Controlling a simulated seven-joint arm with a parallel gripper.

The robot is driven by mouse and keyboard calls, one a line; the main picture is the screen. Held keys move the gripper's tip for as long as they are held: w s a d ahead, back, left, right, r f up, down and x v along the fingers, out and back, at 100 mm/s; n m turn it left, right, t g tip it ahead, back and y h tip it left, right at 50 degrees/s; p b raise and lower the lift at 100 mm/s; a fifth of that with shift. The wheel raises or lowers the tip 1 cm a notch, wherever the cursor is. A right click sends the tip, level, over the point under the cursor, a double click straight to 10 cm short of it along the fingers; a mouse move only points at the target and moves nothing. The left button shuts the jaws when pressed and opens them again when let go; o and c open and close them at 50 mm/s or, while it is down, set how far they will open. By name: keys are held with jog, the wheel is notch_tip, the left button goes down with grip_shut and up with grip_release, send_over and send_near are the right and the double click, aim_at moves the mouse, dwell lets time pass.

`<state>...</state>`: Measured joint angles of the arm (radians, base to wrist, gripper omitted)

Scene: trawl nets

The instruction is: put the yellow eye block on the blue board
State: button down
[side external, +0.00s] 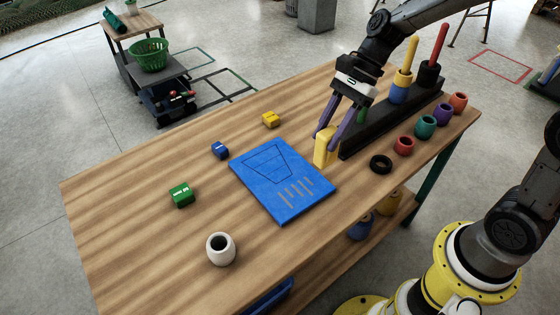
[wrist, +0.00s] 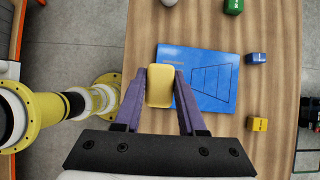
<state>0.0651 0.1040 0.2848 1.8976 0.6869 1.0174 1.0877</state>
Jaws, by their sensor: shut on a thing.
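My gripper (side external: 325,138) is shut on a yellow block (side external: 321,153), with a purple finger on either side of it. The block is upright, just right of the blue board (side external: 259,195) in the side view; I cannot tell whether it touches the table. In the wrist view the yellow block (wrist: 160,85) sits between the fingertips and overlaps the left edge of the blue board (wrist: 229,80). The board lies flat, with a dark net outline and pale lines. A smaller yellow block (side external: 271,119) lies on the table beyond the board. No eye shows on the held block.
A blue block (side external: 220,150), a green block (side external: 181,194) and a white pot (side external: 220,248) stand around the board. A black rack (side external: 390,125) with colored posts is at the right. Several colored pots and a black ring (side external: 381,164) stand along the near edge.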

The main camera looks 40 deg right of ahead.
jog(key=shift+w+a+f, duration=0.55)
jog(key=shift+w+f, duration=1.4)
jog(key=shift+f, duration=0.1)
jog(key=shift+w+a+f, duration=0.6)
jog(key=shift+w+f, duration=1.35)
jog(key=shift+f, duration=0.05)
jog(key=shift+w+a+f, duration=0.55)
jog(key=shift+w+f, duration=1.4)
jog(key=shift+f, duration=0.1)
jog(key=shift+c, duration=2.4)
grip_release()
jog(key=shift+f, duration=0.15)
